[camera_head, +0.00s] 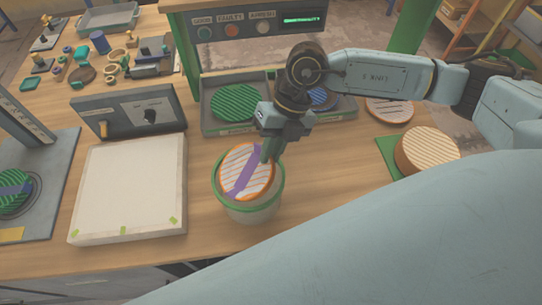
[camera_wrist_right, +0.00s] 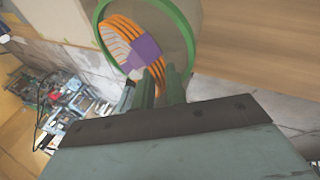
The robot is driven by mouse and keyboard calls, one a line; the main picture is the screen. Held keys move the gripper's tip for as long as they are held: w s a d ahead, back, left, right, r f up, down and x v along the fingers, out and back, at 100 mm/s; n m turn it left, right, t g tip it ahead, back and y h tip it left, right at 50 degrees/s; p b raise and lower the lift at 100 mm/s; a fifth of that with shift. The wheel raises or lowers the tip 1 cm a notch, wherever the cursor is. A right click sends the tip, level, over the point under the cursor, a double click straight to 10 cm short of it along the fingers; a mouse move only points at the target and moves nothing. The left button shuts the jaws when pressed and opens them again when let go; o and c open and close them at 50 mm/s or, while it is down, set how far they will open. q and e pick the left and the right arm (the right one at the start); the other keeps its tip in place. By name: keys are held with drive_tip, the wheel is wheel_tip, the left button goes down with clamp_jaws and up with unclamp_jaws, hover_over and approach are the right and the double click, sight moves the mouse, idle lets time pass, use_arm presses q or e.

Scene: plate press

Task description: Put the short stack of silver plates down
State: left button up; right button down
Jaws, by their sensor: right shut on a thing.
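A short stack of silver plates with orange edges and a purple band (camera_head: 236,165) is over the mouth of a pale pot with a green rim (camera_head: 252,212). My right gripper (camera_head: 270,152) is shut on the stack at its right edge. In the right wrist view the stack (camera_wrist_right: 118,40) shows several orange edges and the purple band near my fingertips (camera_wrist_right: 160,82); the green pot rim (camera_wrist_right: 192,38) curves around it. I cannot tell how deep the stack sits or whether it touches the pot. My left gripper is out of view.
A white block (camera_head: 130,190) stands left of the pot. Behind is a grey tray (camera_head: 208,128) with green plates (camera_head: 238,102) and blue plates (camera_head: 322,97). A taller brown-sided stack (camera_head: 428,150) stands on a green mat (camera_head: 388,150) at right. Bare table lies between pot and mat.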

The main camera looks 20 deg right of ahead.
drive_tip(key=shift+f+b, duration=0.35)
drive_tip(key=shift+f, duration=1.65)
drive_tip(key=c, duration=1.7)
unclamp_jaws()
drive_tip(key=shift+r, duration=0.1)
drive_tip(key=v, duration=1.3)
drive_tip(key=shift+a+r, duration=0.1)
drive_tip(key=shift+a, duration=0.05)
